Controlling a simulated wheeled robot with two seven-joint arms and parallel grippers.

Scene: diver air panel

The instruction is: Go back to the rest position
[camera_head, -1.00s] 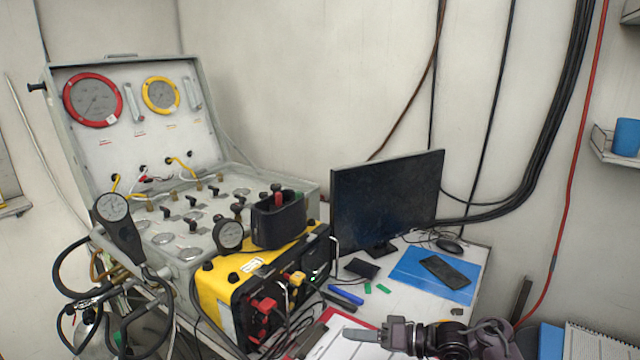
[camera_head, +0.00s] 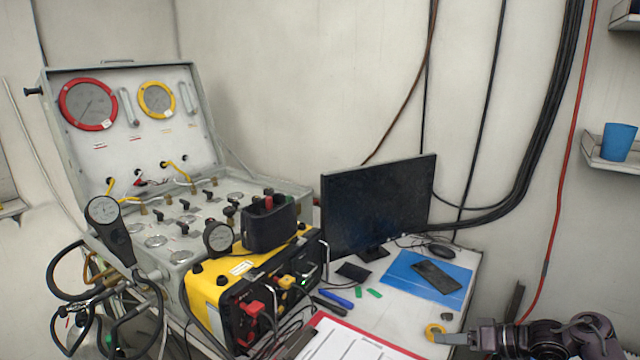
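My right gripper (camera_head: 452,338) shows at the bottom right, its arm coming in from the right edge. Its grey finger points left over the white table (camera_head: 397,318), seen side-on, so I cannot tell whether it is open or shut. My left gripper is not in view.
The diver air panel (camera_head: 150,130) stands open at left, with a yellow-black unit (camera_head: 230,280) in front. A monitor (camera_head: 378,205), blue folder (camera_head: 400,267) with a dark phone (camera_head: 437,277), and red clipboard (camera_head: 375,342) are on the table. A blue cup (camera_head: 617,142) stands on a wall shelf.

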